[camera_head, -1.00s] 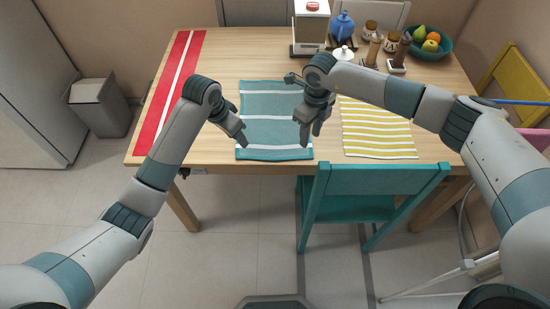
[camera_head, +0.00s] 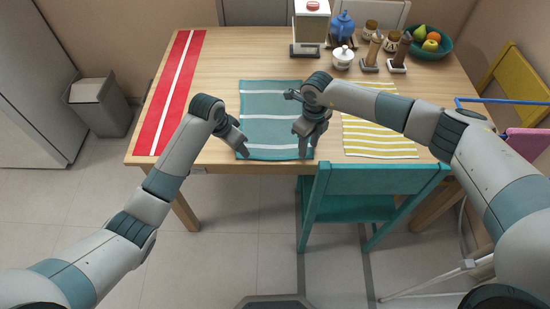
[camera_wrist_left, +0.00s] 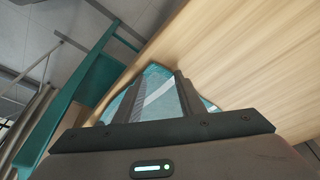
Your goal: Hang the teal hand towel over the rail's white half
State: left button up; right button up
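The teal hand towel (camera_head: 268,128), with white cross stripes, lies flat on the table near its front edge. My left gripper (camera_head: 243,152) is at the towel's front left corner. In the left wrist view its two fingers (camera_wrist_left: 155,92) stand apart, with the teal towel (camera_wrist_left: 160,105) between and beyond them. My right gripper (camera_head: 306,152) is low over the towel's front right corner, its fingers appearing apart; contact is unclear. A blue bar (camera_head: 500,100) shows at the right edge; I cannot make out the rail's white half.
A yellow-striped cloth (camera_head: 375,135) lies right of the teal towel, and a red runner (camera_head: 172,95) lies left on the table (camera_head: 225,65). A teal chair (camera_head: 375,180) stands at the front edge. A pink cloth (camera_head: 527,142) and white stand legs (camera_head: 430,284) are at right.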

pick_arm(q)
jog(key=shift+f, duration=0.15)
grip_shut()
pick_arm(e)
jog(key=shift+f, duration=0.1)
grip_shut()
pick_arm(q)
jog(key=shift+r, duration=0.2)
